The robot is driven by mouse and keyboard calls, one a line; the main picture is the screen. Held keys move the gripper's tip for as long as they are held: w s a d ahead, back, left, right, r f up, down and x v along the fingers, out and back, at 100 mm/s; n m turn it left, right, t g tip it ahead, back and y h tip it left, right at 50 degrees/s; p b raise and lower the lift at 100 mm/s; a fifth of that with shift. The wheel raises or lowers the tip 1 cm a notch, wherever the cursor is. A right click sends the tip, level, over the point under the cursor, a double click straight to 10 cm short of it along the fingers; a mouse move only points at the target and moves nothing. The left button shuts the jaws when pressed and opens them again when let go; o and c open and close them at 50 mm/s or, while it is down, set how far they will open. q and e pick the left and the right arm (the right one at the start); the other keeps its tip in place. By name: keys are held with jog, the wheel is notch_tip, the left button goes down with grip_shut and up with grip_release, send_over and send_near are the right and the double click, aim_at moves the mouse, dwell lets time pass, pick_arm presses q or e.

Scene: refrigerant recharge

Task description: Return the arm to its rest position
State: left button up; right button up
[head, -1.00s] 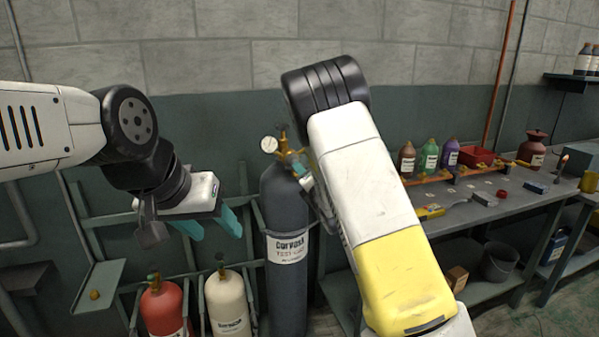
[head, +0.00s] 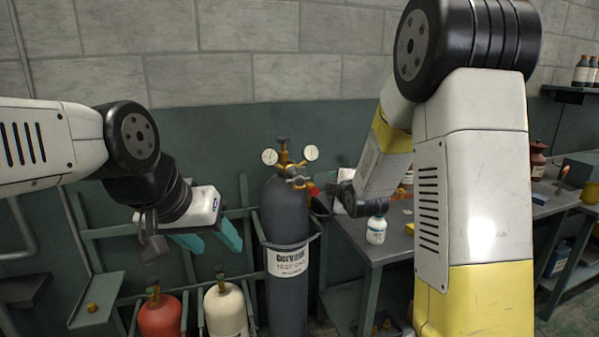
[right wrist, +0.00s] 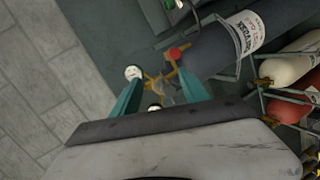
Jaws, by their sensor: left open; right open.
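My left gripper (head: 208,238) is open and empty. Its teal fingers hang in front of the wall rack, above the red and cream cylinders. My right arm bends at a high elbow at the right of the head view, and its forearm reaches down towards the bench, hiding its fingers there. In the right wrist view my right gripper (right wrist: 160,82) is open, with nothing seen held. The dark grey cylinder (head: 287,220), with gauges and a brass valve on top, stands upright just left of that forearm. It also shows in the wrist view (right wrist: 208,55), beyond the fingers.
A red cylinder (head: 161,317) and a cream cylinder (head: 226,312) stand in the rack (head: 130,231). A white bottle (head: 376,231) stands on the bench (head: 397,243), close to my right forearm. My right arm hides much of the bench.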

jog(key=s+d+r+m+g, duration=0.1)
jog(key=s+m, duration=0.4)
jog(key=s, duration=0.6)
jog(key=s+d+r+m+g, duration=0.1)
jog(key=s+r+m+g, duration=0.2)
jog(key=s, duration=0.9)
jog(key=s+d+r+m+g, duration=0.1)
jog(key=s+m+g, duration=0.3)
jog(key=s+m, duration=0.4)
jog(key=s+d, duration=0.1)
jog(key=s, duration=0.2)
jog(key=shift+s+r+m, duration=0.3)
jog(key=shift+r+m, duration=0.1)
